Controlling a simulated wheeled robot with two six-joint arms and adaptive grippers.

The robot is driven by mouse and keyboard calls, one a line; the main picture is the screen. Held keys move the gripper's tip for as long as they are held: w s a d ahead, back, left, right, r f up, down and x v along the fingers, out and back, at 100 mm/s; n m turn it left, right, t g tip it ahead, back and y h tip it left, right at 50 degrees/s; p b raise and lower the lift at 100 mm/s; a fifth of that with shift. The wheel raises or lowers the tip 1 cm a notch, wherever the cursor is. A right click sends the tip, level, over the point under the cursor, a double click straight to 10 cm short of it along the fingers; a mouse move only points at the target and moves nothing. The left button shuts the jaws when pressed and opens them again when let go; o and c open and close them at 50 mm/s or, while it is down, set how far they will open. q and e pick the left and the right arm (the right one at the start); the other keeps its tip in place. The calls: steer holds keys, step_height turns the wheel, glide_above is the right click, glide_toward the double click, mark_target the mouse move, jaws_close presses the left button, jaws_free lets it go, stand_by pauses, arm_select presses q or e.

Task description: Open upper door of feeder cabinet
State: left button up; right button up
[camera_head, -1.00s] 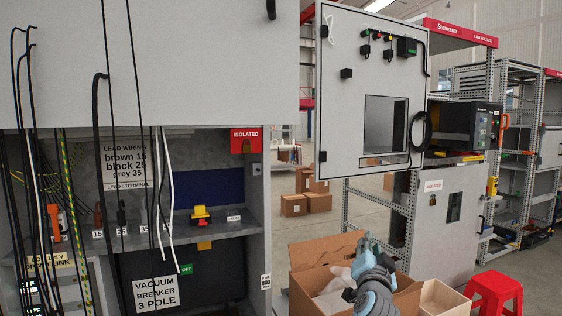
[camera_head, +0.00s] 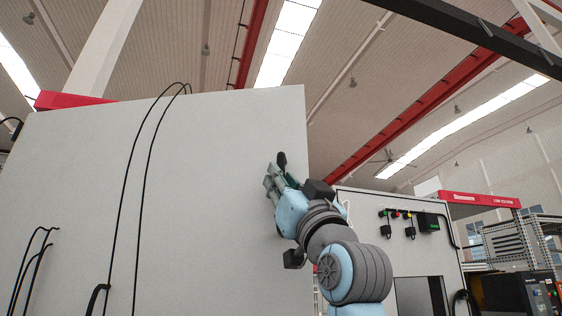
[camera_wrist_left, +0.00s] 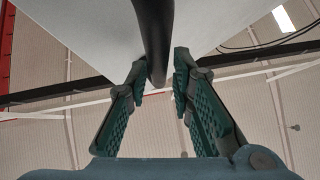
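The upper door (camera_head: 200,190) is a large plain grey panel filling the left and middle of the head view. It looks shut, as nothing behind it shows. A black handle (camera_head: 281,159) sits near its right edge. My left gripper (camera_head: 273,182) is at this handle, its fingers reaching toward the door. In the left wrist view the dark handle (camera_wrist_left: 155,35) stands between the two green fingers of my left gripper (camera_wrist_left: 160,78). The fingers are apart, with a gap visible on each side of the handle. My right gripper is in neither view.
To the right stands another open grey panel (camera_head: 370,222) with small buttons and black plugs. Behind it are a red-topped low-voltage cabinet (camera_head: 478,200) and metal racks (camera_head: 530,240). Black cables (camera_head: 140,200) hang in front of the door at left.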

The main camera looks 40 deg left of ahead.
arm_select(q)
steer(key=shift+p+x, duration=0.3)
steer(key=shift+x, duration=0.95)
steer(key=shift+d, duration=0.15)
steer(key=shift+s+d, duration=0.1)
jaws_close()
steer(key=shift+f, duration=0.1)
